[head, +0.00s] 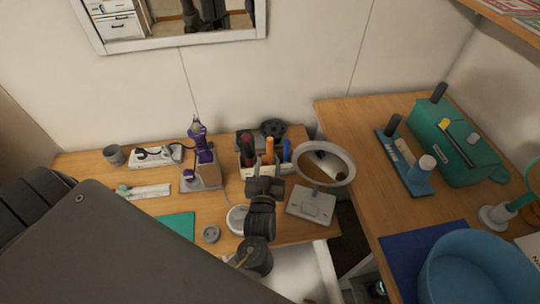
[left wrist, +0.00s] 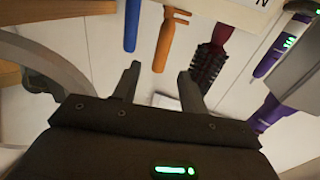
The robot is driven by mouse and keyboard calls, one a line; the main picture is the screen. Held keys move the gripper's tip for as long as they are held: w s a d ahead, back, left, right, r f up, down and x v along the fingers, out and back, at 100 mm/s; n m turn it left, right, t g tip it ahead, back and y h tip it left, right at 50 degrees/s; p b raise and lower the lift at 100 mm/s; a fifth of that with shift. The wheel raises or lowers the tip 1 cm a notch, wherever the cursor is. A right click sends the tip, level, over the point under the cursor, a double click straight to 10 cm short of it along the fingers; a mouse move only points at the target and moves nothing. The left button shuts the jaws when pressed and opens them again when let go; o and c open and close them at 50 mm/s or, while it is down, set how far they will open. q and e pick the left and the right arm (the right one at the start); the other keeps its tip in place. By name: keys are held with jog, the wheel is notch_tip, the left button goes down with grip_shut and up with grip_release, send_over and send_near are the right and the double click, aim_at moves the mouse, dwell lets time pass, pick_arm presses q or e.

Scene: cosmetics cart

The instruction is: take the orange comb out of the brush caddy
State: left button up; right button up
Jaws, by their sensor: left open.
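The orange comb (head: 269,146) stands upright in the brush caddy (head: 249,172), between a dark red brush (head: 247,149) and a blue-handled item (head: 287,150). In the left wrist view the picture is upside down, and the orange comb (left wrist: 170,42) hangs just beyond the fingertips, with the blue handle (left wrist: 131,26) and the dark bristled brush (left wrist: 211,62) on either side. My left gripper (head: 265,174) is in front of the caddy and hides part of it. Its fingers (left wrist: 160,80) are open with nothing between them. My right gripper is not in view.
A round mirror on a white base (head: 311,204) stands close on the right of my left gripper. A purple hair tool on a stand (head: 202,178) is on the left. A white round item (head: 237,219) lies near my wrist. A second table on the right holds a green case (head: 455,150).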

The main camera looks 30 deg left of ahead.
aim_at(270, 148)
pick_arm(q)
jog(key=x, duration=0.3)
jog(key=shift+s+f+b, duration=0.1)
jog(key=shift+f+b, duration=0.15)
jog(key=shift+b, duration=0.05)
jog(key=shift+w+a, duration=0.1)
jog(key=shift+w, duration=0.15)
jog(key=b+x, duration=0.2)
jog(key=x, duration=0.3)
jog(key=shift+a+b, duration=0.1)
jog(key=shift+b, duration=0.3)
jog(key=shift+r, duration=0.1)
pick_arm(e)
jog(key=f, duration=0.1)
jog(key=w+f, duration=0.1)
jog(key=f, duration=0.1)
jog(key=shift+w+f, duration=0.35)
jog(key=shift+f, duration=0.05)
pick_arm(q)
jog(key=shift+c, duration=0.4)
grip_shut()
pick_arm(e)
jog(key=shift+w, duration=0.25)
